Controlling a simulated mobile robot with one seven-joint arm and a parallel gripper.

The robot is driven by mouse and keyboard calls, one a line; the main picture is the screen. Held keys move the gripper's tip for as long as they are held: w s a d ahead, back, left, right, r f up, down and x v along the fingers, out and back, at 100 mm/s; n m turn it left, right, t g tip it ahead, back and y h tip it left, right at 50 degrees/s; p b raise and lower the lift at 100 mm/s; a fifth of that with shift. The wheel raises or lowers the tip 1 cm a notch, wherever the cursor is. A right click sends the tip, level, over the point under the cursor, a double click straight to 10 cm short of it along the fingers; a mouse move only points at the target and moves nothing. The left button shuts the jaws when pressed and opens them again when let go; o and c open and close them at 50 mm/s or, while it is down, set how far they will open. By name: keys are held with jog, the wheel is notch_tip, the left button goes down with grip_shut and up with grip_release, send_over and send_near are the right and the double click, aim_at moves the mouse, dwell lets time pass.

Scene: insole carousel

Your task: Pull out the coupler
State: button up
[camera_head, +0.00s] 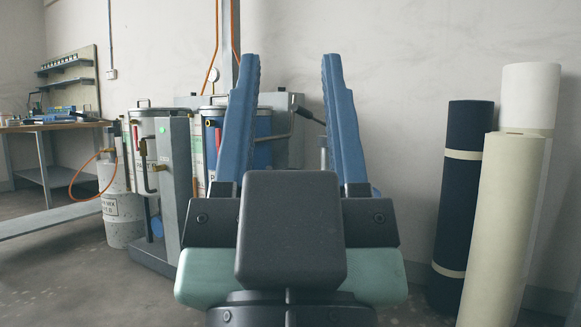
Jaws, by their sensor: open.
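My gripper (290,62) fills the middle of the head view. Its two blue ribbed fingers point up and away, wide apart, with nothing between them. A small brass fitting (107,150) sits at the end of an orange hose at the left drum; it may be the coupler, but it is too small to be sure. My gripper is to the right of it and apart from it. Another small fitting with red and yellow parts (211,124) shows just left of the left finger. My gripper hides part of the equipment behind it.
A grey upright panel (177,185) stands left of my gripper, beside several drums, one of them white (122,213). A workbench (50,126) is at far left. Rolls of dark (464,200) and cream material (504,220) stand at right. Some floor at left is clear.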

notch_tip(320, 180, up, 21)
jog(key=p, duration=1.9)
jog(key=shift+r, duration=0.15)
